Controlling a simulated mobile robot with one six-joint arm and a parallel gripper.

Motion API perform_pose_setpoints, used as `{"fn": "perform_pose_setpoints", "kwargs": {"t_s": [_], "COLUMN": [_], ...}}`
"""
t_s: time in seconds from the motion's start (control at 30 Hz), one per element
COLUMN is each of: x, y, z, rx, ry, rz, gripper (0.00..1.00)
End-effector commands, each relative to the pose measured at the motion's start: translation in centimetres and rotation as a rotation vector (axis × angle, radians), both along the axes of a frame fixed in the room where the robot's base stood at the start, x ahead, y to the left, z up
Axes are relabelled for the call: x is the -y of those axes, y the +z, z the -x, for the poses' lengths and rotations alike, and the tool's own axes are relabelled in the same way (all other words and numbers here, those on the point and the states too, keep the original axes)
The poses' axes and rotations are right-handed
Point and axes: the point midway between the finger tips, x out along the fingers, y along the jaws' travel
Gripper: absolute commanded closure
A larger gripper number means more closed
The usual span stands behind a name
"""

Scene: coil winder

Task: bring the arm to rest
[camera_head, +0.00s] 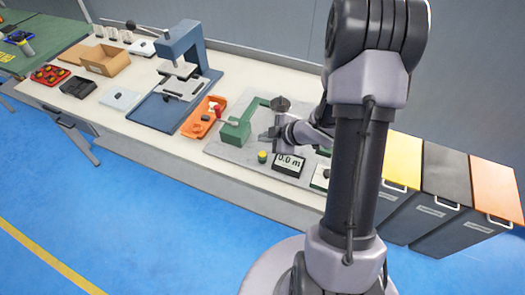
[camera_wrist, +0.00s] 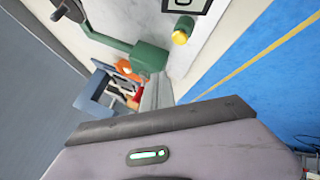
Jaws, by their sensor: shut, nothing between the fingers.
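My gripper (camera_head: 270,136) is shut and empty. In the head view it hangs over the grey plate (camera_head: 228,154) of the winder, right of the green winder body (camera_head: 236,130) and beyond the display. My upper arm stands in front and hides part of the bench. In the wrist view the shut fingers (camera_wrist: 157,92) point toward the green body (camera_wrist: 150,57); I cannot tell the gap. The yellow knob (camera_head: 262,156) also shows in the wrist view (camera_wrist: 180,37). The display (camera_head: 289,164) reads 0.0 m.
Left on the bench are an orange tray (camera_head: 203,118), a blue press (camera_head: 183,47), a cardboard box (camera_head: 104,60) and a red tray (camera_head: 49,75). Yellow (camera_head: 402,160), black (camera_head: 447,173) and orange (camera_head: 497,187) topped bins stand at right. The blue floor (camera_head: 180,240) in front is clear.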

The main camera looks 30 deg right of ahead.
Motion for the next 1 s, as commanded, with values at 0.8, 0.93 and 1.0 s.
{"fn": "perform_pose_setpoints", "kwargs": {"t_s": [0.8,0.93,1.0], "x": [0.8,-5.8,-10.2], "y": [14.2,19.0,19.6], "z": [1.6,10.0,14.5], "rx": [-0.029,-0.135,-0.239], "ry": [-0.660,-1.018,-1.114], "rz": [-0.022,-0.342,-0.524], "gripper": [1.00,1.00,1.00]}}
